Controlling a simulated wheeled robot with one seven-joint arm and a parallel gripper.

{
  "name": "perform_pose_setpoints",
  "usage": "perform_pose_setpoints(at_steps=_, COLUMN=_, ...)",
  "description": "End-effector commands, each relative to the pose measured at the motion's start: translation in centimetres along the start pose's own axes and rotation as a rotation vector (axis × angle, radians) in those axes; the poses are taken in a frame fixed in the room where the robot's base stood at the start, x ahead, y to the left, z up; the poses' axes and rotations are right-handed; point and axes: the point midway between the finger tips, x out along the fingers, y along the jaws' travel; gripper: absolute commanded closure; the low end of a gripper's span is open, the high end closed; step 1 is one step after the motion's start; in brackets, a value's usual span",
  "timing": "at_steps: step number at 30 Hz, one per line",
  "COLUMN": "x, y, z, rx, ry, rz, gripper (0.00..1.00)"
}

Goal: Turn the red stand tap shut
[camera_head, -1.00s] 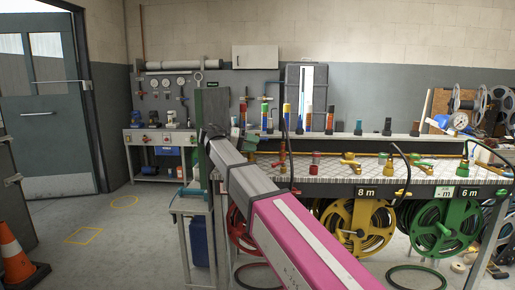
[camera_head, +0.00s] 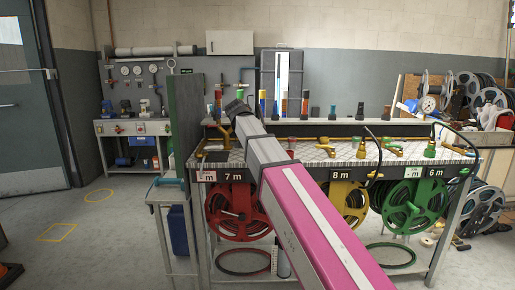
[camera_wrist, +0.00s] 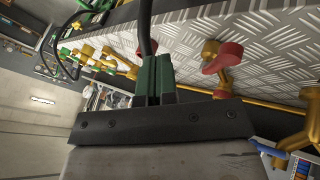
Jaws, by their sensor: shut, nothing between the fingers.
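In the wrist view a brass tap with a red lever handle (camera_wrist: 222,58) stands over the ribbed metal bench top. A second red part (camera_wrist: 222,94) shows just below it, partly behind my gripper's mount. My gripper (camera_wrist: 160,72) has dark green fingers that are closed together and empty. It is left of the red handle in that view and apart from it. In the head view the end of my arm (camera_head: 237,108) is above the bench's left part. A small red part (camera_head: 291,145) shows on the bench right of my arm; I cannot tell if it is the same tap.
A red hose reel (camera_head: 232,212), a yellow reel (camera_head: 341,207) and a green reel (camera_head: 414,205) hang under the bench. Brass fittings (camera_head: 352,145) and a dark hose crowd the bench top to the right. A small side table (camera_head: 172,192) stands at left. Floor further left is clear.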

Motion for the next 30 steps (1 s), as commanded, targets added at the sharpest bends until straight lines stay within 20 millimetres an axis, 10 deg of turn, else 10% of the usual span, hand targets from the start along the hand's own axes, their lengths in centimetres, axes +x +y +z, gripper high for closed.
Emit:
perform_pose_setpoints(at_steps=8, x=2.5, y=4.0, z=0.1, rx=0.157, ry=-0.167, rz=-0.467, gripper=1.0)
perform_pose_setpoints(at_steps=18, x=0.1, y=8.8, z=-0.6, rx=0.369, ry=-0.312, rz=-0.975, gripper=1.0)
perform_pose_setpoints(at_steps=30, x=-0.7, y=8.8, z=-1.0, rx=0.422, ry=-0.348, rz=-1.106, gripper=1.0)
